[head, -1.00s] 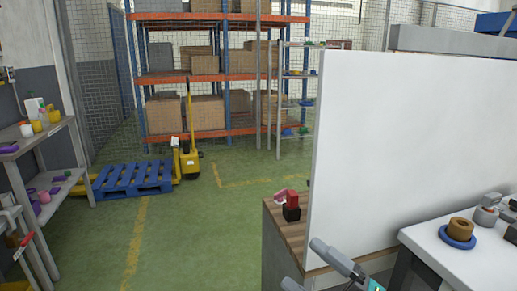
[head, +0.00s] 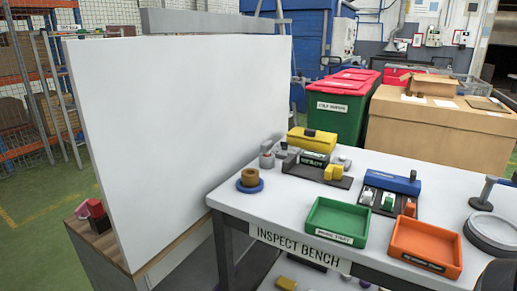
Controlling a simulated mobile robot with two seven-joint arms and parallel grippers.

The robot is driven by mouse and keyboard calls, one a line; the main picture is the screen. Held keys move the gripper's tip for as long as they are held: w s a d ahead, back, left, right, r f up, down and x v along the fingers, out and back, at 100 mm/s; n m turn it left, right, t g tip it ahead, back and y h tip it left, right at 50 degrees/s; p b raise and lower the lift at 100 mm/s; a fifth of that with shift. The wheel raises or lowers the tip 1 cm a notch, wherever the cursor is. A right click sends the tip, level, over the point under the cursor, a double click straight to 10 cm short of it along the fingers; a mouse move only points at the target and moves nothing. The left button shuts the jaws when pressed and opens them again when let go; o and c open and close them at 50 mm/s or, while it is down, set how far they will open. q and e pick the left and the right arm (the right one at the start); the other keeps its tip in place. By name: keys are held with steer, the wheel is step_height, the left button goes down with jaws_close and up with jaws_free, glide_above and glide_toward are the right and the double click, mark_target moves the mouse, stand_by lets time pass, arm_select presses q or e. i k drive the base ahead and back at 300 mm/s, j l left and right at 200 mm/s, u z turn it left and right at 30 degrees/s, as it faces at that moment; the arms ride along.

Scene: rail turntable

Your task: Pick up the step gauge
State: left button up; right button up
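I cannot single out the step gauge for certain among the small items on the inspect bench (head: 300,207). A blue bar-shaped block (head: 392,181) lies at the back of a dark holder, with small white, green and orange pieces in front of it. Left of it, a dark base (head: 305,174) carries small yellow blocks and a labelled dark block. A brown ring-shaped piece (head: 250,177) sits on a blue ring (head: 249,187) near the bench's left end. Neither gripper is clearly in view.
A green tray (head: 336,238) and an orange tray (head: 425,264) stand at the bench front. A yellow case (head: 312,140) is at the back. A grey round stand (head: 492,234) is at right. A tall white panel (head: 180,130) rises beside the bench's left end.

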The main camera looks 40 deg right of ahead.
mark_target(267, 146)
steer(key=z, duration=1.2)
steer(key=k, duration=0.1)
